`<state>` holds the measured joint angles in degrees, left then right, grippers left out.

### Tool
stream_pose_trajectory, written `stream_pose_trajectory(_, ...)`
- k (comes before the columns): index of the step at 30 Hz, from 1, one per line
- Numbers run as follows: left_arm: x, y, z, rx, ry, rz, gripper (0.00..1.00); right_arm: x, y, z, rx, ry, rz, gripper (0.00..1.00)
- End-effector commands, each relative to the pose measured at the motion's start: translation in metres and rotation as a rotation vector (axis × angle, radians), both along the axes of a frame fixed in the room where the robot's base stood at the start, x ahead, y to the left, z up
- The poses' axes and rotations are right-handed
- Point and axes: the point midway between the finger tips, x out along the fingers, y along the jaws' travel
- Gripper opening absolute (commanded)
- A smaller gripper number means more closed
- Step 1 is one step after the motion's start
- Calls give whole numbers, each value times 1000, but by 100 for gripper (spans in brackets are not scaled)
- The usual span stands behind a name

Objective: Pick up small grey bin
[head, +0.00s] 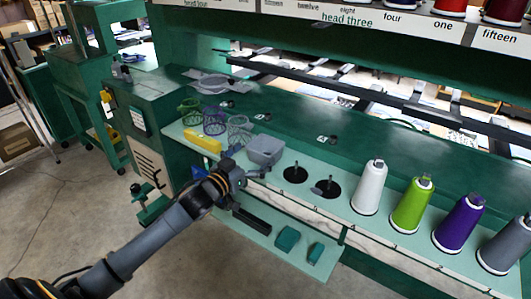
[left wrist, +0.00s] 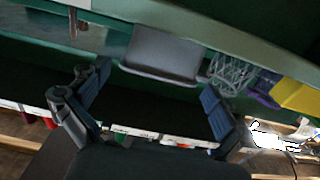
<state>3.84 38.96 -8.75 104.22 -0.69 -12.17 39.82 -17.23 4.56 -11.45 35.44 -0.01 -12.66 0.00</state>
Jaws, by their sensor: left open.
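The small grey bin (head: 265,150) sits on the pale green ledge of the machine in the head view, left of two black discs. In the left wrist view the bin (left wrist: 163,55) is just beyond the fingertips, near the middle top. My left gripper (head: 247,172) is open, in front of the bin at the ledge's edge. In the left wrist view the left gripper (left wrist: 156,85) has its fingers spread wide with nothing between them. The bin appears apart from both fingers. My right gripper is not in view.
Wire mesh cups (head: 239,128) and a yellow block (head: 203,140) are left of the bin. Black discs (head: 296,175) and thread cones, white (head: 369,188), green (head: 411,205) and purple (head: 458,223), stand to the right. A lower shelf (head: 262,238) holds small green boxes.

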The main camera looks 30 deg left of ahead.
Motion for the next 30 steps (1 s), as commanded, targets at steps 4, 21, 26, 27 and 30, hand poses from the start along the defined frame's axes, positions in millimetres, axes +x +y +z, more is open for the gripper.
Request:
stream_pose_trajectory(4, 7, -1, 1, 0, -1, 0, 100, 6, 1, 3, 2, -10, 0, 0)
stream_pose_trajectory(21, 54, -8, -1, 1, 1, 0, 100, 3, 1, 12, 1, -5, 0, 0)
stream_pose_trajectory(26, 54, -8, -1, 1, 1, 0, 88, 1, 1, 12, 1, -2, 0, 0)
stream_pose_trajectory(27, 54, -8, -1, 1, 1, 0, 80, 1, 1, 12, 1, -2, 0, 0)
stream_pose_trajectory(30, 54, -8, -1, 1, 1, 0, 59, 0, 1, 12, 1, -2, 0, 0)
